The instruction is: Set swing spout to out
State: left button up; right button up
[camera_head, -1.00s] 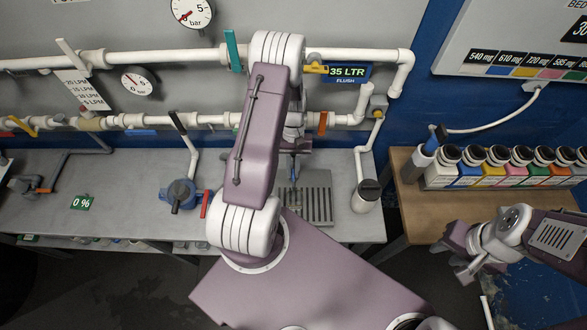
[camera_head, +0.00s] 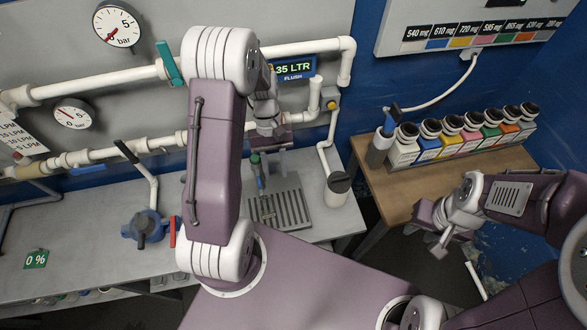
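My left arm reaches over the bench. Its gripper (camera_head: 270,141) is at the back, above a metal drain grate, and is partly hidden by the arm. I cannot tell whether its fingers are open or shut. A slim upright fitting with a green top (camera_head: 257,168) stands just below that gripper, behind the grate. It may be the swing spout, but its direction is unclear, and so is whether the gripper touches it. My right gripper (camera_head: 436,238) hangs low at the right, in front of the wooden table and away from the bench fittings. Its finger opening is unclear.
White pipes with a teal lever (camera_head: 169,63) run along the back wall. A blue valve (camera_head: 146,229) with a red handle is left of my arm. Several coloured bottles line the wooden table (camera_head: 376,176).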

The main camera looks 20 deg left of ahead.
pick_arm(q)
jog(key=w+d+r+b, duration=0.1)
jog(key=d+r, duration=0.2)
jog(key=d, duration=0.2)
jog(key=shift+d+r, duration=0.25)
jog(key=shift+d, duration=0.05)
